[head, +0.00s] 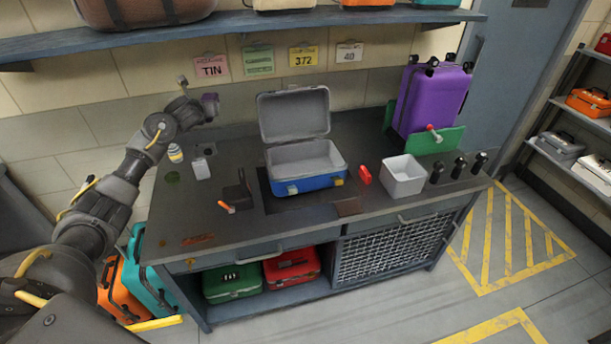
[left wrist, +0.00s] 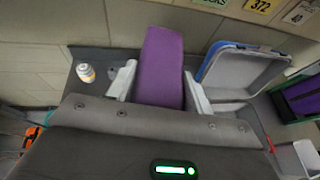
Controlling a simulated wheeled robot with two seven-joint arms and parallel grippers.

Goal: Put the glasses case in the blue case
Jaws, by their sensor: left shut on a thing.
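The glasses case is purple and long; in the left wrist view (left wrist: 163,60) it sits between the two pale fingers of my left gripper (left wrist: 160,90), which is shut on it. In the head view only a small purple part of the glasses case (head: 210,99) shows at my left gripper (head: 201,108), raised above the back left of the bench. The blue case (head: 318,181) stands open on the bench to the right of the gripper, its grey-lined lid up and its inside apparently empty. Part of the blue case (left wrist: 214,58) shows at the right in the left wrist view. My right gripper is out of view.
A shelf (head: 250,22) hangs above the back.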

